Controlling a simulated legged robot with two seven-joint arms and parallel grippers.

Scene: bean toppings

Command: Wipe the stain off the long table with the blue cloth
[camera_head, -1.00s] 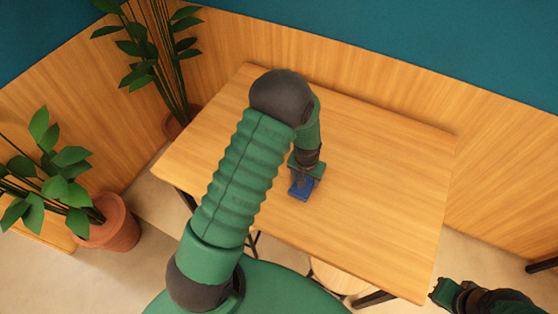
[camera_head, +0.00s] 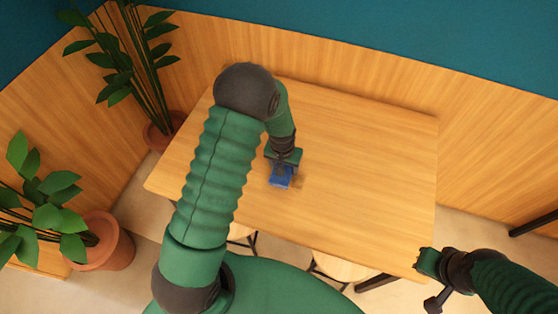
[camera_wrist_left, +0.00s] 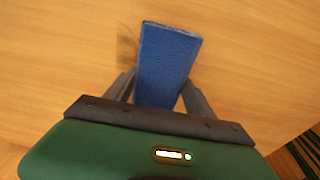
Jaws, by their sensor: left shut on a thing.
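The long wooden table (camera_head: 350,165) fills the middle of the head view. My left gripper (camera_head: 283,165) is shut on the blue cloth (camera_head: 281,181), at the table top near its front left part. In the left wrist view the cloth (camera_wrist_left: 168,60) is a flat blue block between the two fingers. A faint dark stain (camera_wrist_left: 127,45) shows on the wood just left of the cloth there. In the head view a faint darker patch (camera_head: 299,184) lies right beside the cloth. My right gripper (camera_head: 427,263) is off the table's front right corner; its jaws are too small to read.
Wood-panelled walls close in the back and right of the table. Two potted plants, one in the rear pot (camera_head: 160,138) and one in the front pot (camera_head: 103,243), stand left of it. Stool seats (camera_head: 343,268) sit under the front edge. The table's right half is clear.

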